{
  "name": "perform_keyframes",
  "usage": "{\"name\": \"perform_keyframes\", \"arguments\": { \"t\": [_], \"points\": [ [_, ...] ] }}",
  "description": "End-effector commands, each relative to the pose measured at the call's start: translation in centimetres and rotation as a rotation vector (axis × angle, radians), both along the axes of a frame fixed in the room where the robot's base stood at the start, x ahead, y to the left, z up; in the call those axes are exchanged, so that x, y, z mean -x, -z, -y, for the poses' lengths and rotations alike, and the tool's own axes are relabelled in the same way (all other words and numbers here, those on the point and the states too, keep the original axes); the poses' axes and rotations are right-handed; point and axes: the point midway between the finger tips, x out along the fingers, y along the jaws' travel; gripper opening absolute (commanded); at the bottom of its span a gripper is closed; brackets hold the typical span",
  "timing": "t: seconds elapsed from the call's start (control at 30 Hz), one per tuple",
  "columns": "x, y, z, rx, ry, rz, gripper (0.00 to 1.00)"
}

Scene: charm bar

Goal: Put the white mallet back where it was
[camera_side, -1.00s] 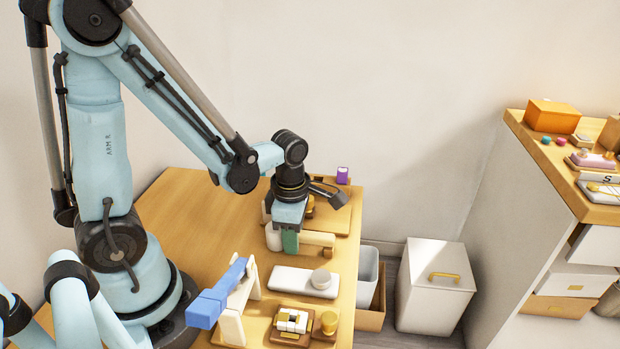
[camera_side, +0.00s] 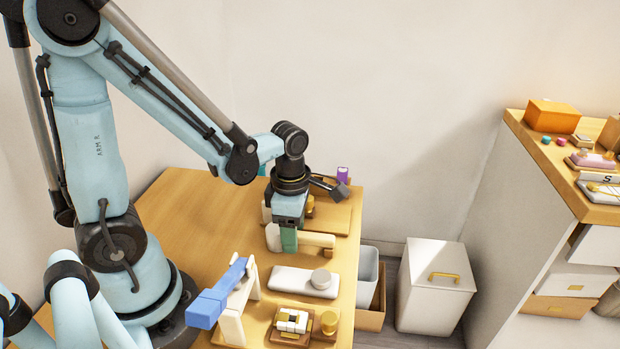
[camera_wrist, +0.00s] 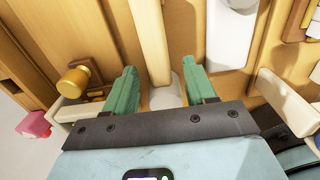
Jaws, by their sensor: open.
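The white mallet lies on the table with its pale head (camera_side: 272,237) at the left and its light handle (camera_side: 318,240) reaching right. My gripper (camera_side: 289,240) is low over it, its green fingers beside the handle near the head. In the wrist view my gripper (camera_wrist: 163,88) is open, one finger on each side of the handle (camera_wrist: 150,35), with gaps visible. The pale rounded shape between the fingers (camera_wrist: 165,97) seems to be the head, partly hidden by the gripper. A blue mallet (camera_side: 215,300) rests across pale upright supports (camera_side: 233,326).
A white slab (camera_side: 290,283) with a grey disc (camera_side: 320,279) lies in front of the mallet. A small block set (camera_side: 291,321) and a gold knob (camera_side: 329,322) are nearer the camera. Bins (camera_side: 367,275) stand beyond the table's right edge. The table's left rear is clear.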

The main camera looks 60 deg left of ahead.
Motion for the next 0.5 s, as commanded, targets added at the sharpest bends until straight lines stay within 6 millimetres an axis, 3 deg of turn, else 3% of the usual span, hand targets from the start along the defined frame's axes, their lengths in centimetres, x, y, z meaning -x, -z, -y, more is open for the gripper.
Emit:
{"name": "perform_keyframes", "arguments": {
  "t": [0.5],
  "points": [
    [0.1, -6.5, 0.0, 0.0, 0.0, 0.0, 0.55]
  ]
}}
